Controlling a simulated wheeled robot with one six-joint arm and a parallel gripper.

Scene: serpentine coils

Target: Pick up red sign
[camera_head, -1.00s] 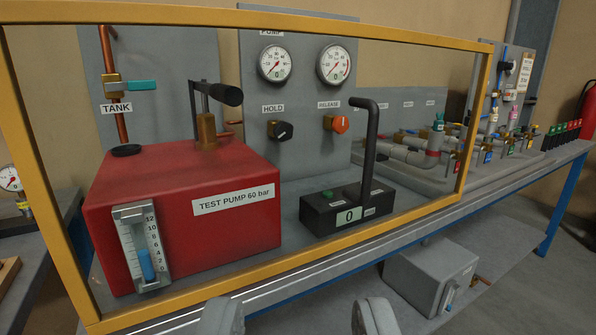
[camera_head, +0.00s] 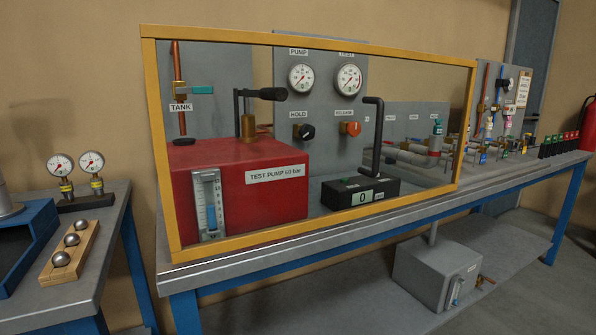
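No single thing is clearly a red sign. At the far right end of the bench stands a row of small tags, with several red tags (camera_head: 571,141) at its right end beside green ones (camera_head: 546,147). A white plate with small lettering (camera_head: 523,88) is on the upright panel behind them. These are too small to read. My gripper is out of the picture.
A yellow frame (camera_head: 310,236) stands at the bench's front edge, before the red test pump box (camera_head: 250,195) and the black box with a bent handle (camera_head: 345,207). A side table (camera_head: 104,252) is at left. A grey box (camera_head: 437,272) sits on the lower shelf.

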